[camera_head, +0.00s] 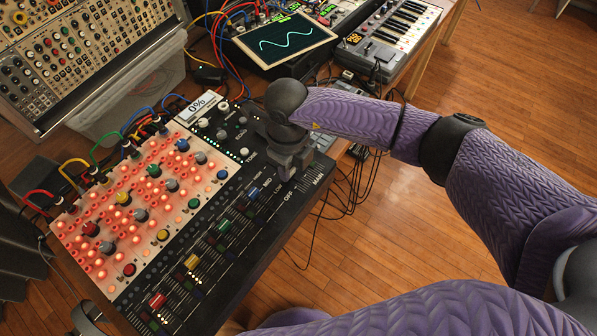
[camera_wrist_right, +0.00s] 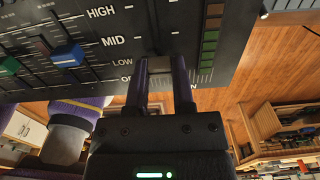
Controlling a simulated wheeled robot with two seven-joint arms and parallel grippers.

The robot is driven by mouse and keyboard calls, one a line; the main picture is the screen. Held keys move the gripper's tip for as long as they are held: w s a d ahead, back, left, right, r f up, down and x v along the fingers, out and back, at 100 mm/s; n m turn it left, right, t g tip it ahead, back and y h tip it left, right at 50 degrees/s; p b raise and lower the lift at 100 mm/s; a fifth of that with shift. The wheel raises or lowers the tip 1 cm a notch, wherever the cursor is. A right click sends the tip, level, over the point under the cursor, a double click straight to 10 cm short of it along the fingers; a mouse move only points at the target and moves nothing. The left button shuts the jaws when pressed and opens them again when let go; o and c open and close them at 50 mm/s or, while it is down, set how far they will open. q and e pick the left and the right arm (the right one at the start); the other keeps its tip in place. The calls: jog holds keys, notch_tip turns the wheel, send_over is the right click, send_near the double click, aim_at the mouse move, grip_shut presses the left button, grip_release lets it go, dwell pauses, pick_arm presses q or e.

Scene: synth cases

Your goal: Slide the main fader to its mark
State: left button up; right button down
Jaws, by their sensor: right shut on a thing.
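The black mixer panel (camera_head: 215,262) lies tilted across the picture, with its main fader strip at the right end. My right gripper (camera_head: 287,168) reaches down onto this strip, close to the OFF and MAIN lettering. In the right wrist view its two fingers (camera_wrist_right: 160,72) are closed around the main fader's cap, which is mostly hidden between them. The fingertips are beside the MID and LOW labels (camera_wrist_right: 119,62), toward the OFF end. A small display (camera_head: 201,106) on the panel reads 0%. I cannot make out which label is the mark. My left gripper is not in view.
Other faders with red, yellow, green and blue caps stand left of the main one, the blue cap (camera_wrist_right: 67,56) nearest. A segmented meter (camera_wrist_right: 210,45) runs beside the main strip. Patch cables, a waveform screen (camera_head: 285,42) and a keyboard (camera_head: 395,35) are behind. Floor is open at right.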

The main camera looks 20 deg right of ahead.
jog(key=shift+c, duration=2.2)
grip_release()
pick_arm(q)
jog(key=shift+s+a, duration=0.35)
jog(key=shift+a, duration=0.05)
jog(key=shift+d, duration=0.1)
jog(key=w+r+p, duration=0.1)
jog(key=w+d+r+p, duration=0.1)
jog(key=p, duration=0.1)
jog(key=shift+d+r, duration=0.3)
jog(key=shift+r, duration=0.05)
pick_arm(e)
notch_tip(320, 180, up, 10)
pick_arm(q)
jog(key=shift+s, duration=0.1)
